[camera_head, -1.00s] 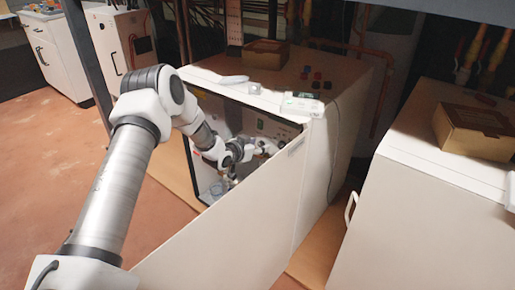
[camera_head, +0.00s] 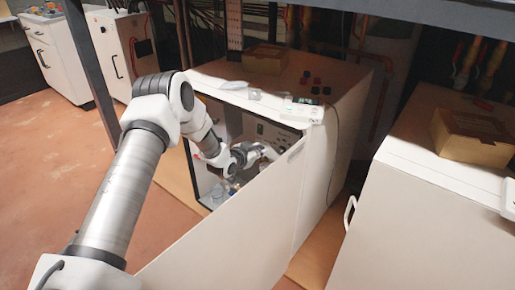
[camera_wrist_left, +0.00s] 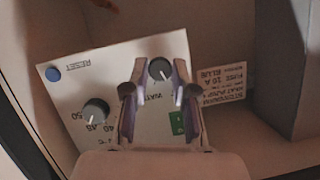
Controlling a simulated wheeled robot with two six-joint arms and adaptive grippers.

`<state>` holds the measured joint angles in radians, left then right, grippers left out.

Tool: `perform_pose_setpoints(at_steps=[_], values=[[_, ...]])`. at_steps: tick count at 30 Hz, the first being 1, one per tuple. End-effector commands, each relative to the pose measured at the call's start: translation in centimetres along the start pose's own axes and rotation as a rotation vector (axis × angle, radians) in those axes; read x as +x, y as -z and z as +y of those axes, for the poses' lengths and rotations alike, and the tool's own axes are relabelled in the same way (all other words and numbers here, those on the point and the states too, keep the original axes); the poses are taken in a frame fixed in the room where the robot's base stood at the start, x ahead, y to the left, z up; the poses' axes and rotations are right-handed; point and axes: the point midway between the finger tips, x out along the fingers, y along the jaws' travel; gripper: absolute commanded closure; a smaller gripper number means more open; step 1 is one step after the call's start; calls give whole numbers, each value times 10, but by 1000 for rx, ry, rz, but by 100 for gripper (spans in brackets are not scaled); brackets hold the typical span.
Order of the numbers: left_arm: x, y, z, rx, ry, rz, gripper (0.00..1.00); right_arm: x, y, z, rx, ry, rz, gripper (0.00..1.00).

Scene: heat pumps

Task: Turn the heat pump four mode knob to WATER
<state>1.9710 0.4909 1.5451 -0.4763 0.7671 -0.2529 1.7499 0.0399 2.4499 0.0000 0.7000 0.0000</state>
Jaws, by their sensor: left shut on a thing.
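In the left wrist view the white control panel (camera_wrist_left: 70,101) is tilted and its lettering is upside down. The mode knob (camera_wrist_left: 160,68) is grey and sits between the fingers of my left gripper (camera_wrist_left: 160,92), which is shut on it. The knob's white pointer line points down and slightly right in the picture, towards a partly covered label starting "WAT". In the head view my left gripper (camera_head: 267,151) reaches into the open heat pump (camera_head: 345,82), partly behind the open door (camera_head: 235,225). My right gripper is in neither view.
The panel also carries a second grey knob (camera_wrist_left: 95,110) with a number scale, a blue reset button (camera_wrist_left: 53,74) and a green patch (camera_wrist_left: 177,122). A cardboard box (camera_head: 472,137) stands on another white cabinet (camera_head: 430,215) at the right.

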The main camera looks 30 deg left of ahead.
Motion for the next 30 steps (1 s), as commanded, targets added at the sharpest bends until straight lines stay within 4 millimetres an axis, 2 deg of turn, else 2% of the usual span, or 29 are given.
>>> perform_pose_setpoints(at_steps=[3, 15, 30], values=[[-2, 3, 1, 85, 33, -2, 100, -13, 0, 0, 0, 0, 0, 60], [-1, 1, 5, 432, 176, -1, 100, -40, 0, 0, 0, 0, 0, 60], [1, -3, 7, 759, 312, -1, 100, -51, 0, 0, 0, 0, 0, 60]])
